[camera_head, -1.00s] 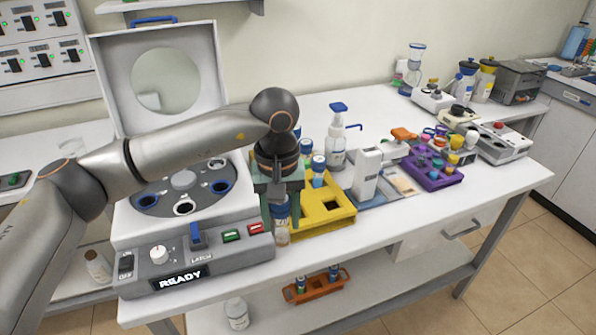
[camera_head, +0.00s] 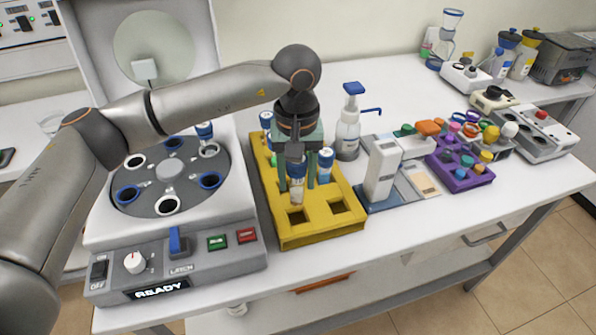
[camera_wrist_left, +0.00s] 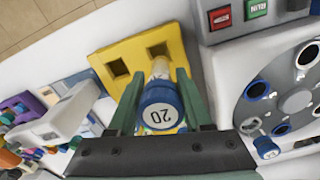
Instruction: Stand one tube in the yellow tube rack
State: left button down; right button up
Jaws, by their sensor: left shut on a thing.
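The yellow tube rack (camera_head: 312,232) stands on the bench right of the centrifuge, with two empty square holes showing in its front row. My left gripper (camera_head: 297,186) is over the rack, shut on a blue-capped tube (camera_head: 297,192) held roughly upright. In the left wrist view the tube's cap (camera_wrist_left: 160,112) reads 20, between the green fingers of the left gripper (camera_wrist_left: 160,100). Its lower end is near the rack's holes; I cannot tell whether it is inside one. Another blue-capped tube (camera_head: 326,166) stands in the rack just right of the gripper. My right gripper is not in view.
The open centrifuge (camera_head: 170,170) is left of the rack, with a blue-capped tube (camera_head: 205,130) at its rotor. A blue-capped tube (camera_head: 266,121) is at the rack's back left. A pump bottle (camera_head: 348,135), a white device (camera_head: 382,170) and a purple rack (camera_head: 462,178) stand to the right.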

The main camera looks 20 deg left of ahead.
aim_at(297, 206)
pick_arm(q)
jog(key=shift+f+b, duration=0.7)
jog(key=shift+f, duration=0.9)
jog(key=shift+r, duration=0.15)
jog(key=shift+f+b, duration=0.3)
jog(key=shift+b, duration=0.25)
jog(key=shift+f+b, duration=2.1)
jog(key=shift+f, duration=0.3)
dwell(0.8)
dwell(0.3)
jog(key=shift+c, duration=1.2)
grip_release()
